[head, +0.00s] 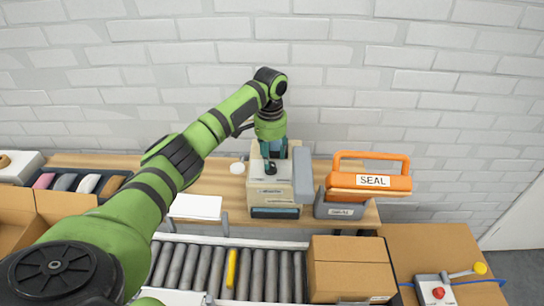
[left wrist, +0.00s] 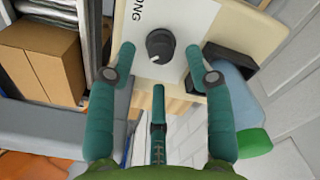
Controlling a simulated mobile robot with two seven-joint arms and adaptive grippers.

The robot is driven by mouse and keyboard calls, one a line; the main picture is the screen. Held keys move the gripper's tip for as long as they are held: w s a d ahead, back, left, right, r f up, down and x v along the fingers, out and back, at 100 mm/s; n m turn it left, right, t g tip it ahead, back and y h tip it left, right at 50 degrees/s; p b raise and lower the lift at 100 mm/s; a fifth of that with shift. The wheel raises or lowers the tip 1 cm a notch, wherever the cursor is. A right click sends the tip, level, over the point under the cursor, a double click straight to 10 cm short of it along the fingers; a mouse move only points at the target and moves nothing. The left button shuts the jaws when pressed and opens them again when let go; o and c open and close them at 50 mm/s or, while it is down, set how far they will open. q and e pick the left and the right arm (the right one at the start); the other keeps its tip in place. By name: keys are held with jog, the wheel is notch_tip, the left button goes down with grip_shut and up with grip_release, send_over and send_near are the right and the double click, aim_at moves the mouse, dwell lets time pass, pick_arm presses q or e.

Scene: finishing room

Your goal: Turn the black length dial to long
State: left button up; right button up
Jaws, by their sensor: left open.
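The black length dial (left wrist: 160,46) is a round knob with a pale pointer mark, on a white label on the cream machine. In the left wrist view the label's lettering is partly cut off, ending in "ONG". In the head view the cream machine (head: 269,198) stands on the wooden bench, with the dial at its top partly hidden by my gripper. My left gripper (head: 272,157) points down over the dial. In the left wrist view its teal fingers (left wrist: 159,62) are open, one either side of the dial, with nothing held. I cannot tell how near they are. My right gripper is out of view.
An orange-handled sealer (head: 370,182) stands just right of the machine. A roller conveyor (head: 205,268) runs in front, with a cardboard box (head: 350,270) at its right. White papers (head: 196,207) lie left of the machine. A brick wall is behind.

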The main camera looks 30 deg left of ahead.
aim_at(271, 164)
pick_arm(q)
notch_tip(271, 164, down, 3)
jog(key=shift+r+p, duration=0.1)
jog(key=shift+p, duration=0.25)
jog(key=shift+f, duration=0.25)
jog(key=shift+w, duration=0.1)
jog(key=c, duration=0.9)
grip_shut()
jog(key=m+p, duration=0.1)
jog(key=m, duration=0.2)
jog(key=shift+r+m+p, duration=0.1)
jog(key=shift+m+p, duration=0.2)
jog(key=shift+p, duration=0.1)
jog(key=m+p, duration=0.1)
jog(key=m, duration=1.3)
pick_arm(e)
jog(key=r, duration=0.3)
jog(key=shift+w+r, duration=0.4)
pick_arm(q)
jog(key=shift+m, duration=0.4)
